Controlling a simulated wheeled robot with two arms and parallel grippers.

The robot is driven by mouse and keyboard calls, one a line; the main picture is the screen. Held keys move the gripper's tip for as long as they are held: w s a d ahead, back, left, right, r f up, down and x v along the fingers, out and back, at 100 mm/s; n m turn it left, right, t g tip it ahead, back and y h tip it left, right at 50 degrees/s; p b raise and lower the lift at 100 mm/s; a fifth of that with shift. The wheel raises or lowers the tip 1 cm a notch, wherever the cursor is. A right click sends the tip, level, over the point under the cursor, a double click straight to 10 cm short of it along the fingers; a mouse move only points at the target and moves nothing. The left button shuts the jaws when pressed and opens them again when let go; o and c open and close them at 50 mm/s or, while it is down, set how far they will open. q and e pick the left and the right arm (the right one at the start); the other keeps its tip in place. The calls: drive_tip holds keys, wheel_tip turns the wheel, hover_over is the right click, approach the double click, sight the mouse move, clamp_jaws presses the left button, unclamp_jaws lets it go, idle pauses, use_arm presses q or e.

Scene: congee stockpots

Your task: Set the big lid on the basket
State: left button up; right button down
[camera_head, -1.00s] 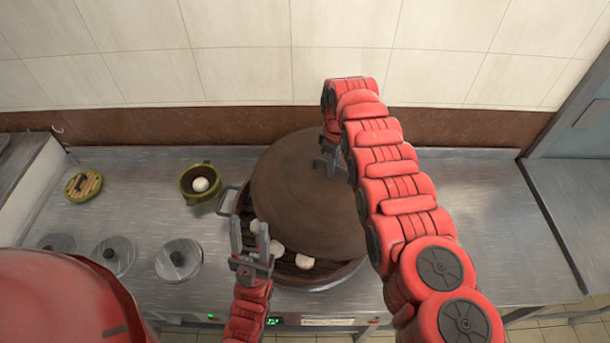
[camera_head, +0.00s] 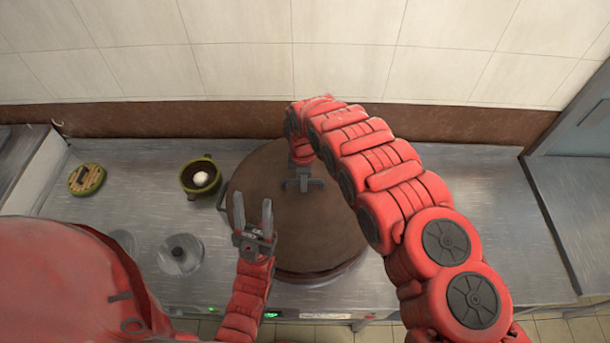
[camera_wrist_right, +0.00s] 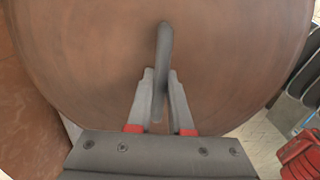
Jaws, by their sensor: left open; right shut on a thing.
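The big lid (camera_head: 310,237) is a wide round brown disc with a grey handle. It lies over the basket (camera_head: 300,279), whose low rim shows only at the front edge; what is inside is hidden. My right gripper (camera_head: 303,185) is shut on the lid's handle, and in the right wrist view the fingers (camera_wrist_right: 161,95) pinch the upright grey handle (camera_wrist_right: 163,60) against the brown lid. My left gripper (camera_head: 253,218) is open and empty, its fingers pointing up in front of the lid's left front edge. Whether the lid rests fully on the rim cannot be told.
A green pot (camera_head: 201,176) with a white ball inside stands left of the basket. A small round green-rimmed lid (camera_head: 87,179) lies further left. A round steel lid (camera_head: 180,255) sits front left. The steel counter (camera_head: 460,210) is clear on the right.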

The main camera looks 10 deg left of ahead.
drive_tip(key=shift+s+f+b, duration=0.15)
drive_tip(key=shift+f+b, duration=0.25)
drive_tip(key=shift+f, duration=0.3)
wheel_tip(320, 180, down, 3)
drive_tip(key=shift+r+b, duration=0.15)
drive_tip(key=shift+b, duration=0.55)
drive_tip(key=shift+f, duration=0.45)
drive_tip(key=shift+f+b, duration=0.5)
drive_tip(key=shift+b, duration=0.15)
drive_tip(key=c, duration=1.1)
unclamp_jaws()
drive_tip(key=shift+d, duration=0.1)
drive_tip(key=shift+r, duration=0.15)
